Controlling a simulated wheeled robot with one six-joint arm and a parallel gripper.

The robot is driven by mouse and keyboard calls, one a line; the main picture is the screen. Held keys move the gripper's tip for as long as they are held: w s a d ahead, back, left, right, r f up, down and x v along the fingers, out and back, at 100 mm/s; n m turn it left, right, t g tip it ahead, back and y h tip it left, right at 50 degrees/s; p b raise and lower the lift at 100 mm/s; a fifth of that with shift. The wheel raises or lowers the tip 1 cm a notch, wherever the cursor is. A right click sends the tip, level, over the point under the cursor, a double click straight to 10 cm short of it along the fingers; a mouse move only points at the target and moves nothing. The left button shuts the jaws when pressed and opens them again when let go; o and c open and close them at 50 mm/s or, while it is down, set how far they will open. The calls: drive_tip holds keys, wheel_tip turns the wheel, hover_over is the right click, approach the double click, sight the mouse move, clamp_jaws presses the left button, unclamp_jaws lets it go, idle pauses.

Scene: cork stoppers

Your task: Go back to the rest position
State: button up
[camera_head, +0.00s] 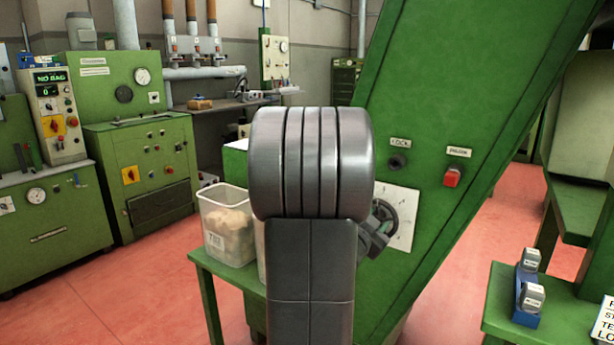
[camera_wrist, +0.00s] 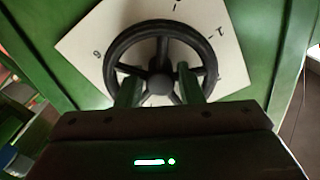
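A black handwheel (camera_wrist: 162,30) with spokes and a round hub is mounted on a white numbered plate (camera_wrist: 232,60) on a green machine. It also shows in the head view (camera_head: 393,222), to the right of my arm. In the wrist view my gripper (camera_wrist: 158,85) is in front of the wheel, its two fingers apart over the lower part of the wheel, one on each side of the hub. Nothing is held between them. I cannot tell whether the fingertips touch the spokes. In the head view my arm covers most of the gripper.
The green machine (camera_head: 455,100) carries a lock knob (camera_head: 397,162) and a red button (camera_head: 452,178). A clear bin (camera_head: 228,225) stands on a green table at left. Blue holder (camera_head: 527,300) with grey-topped items sits on a green table at right. Red floor is open at left.

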drive_tip(key=n+p, duration=0.4)
drive_tip(key=n, duration=0.1)
drive_tip(key=shift+r, duration=0.2)
drive_tip(key=p+v, duration=0.1)
drive_tip(key=v, duration=1.2)
drive_tip(key=shift+f+n, duration=0.2)
drive_tip(key=shift+n, duration=0.1)
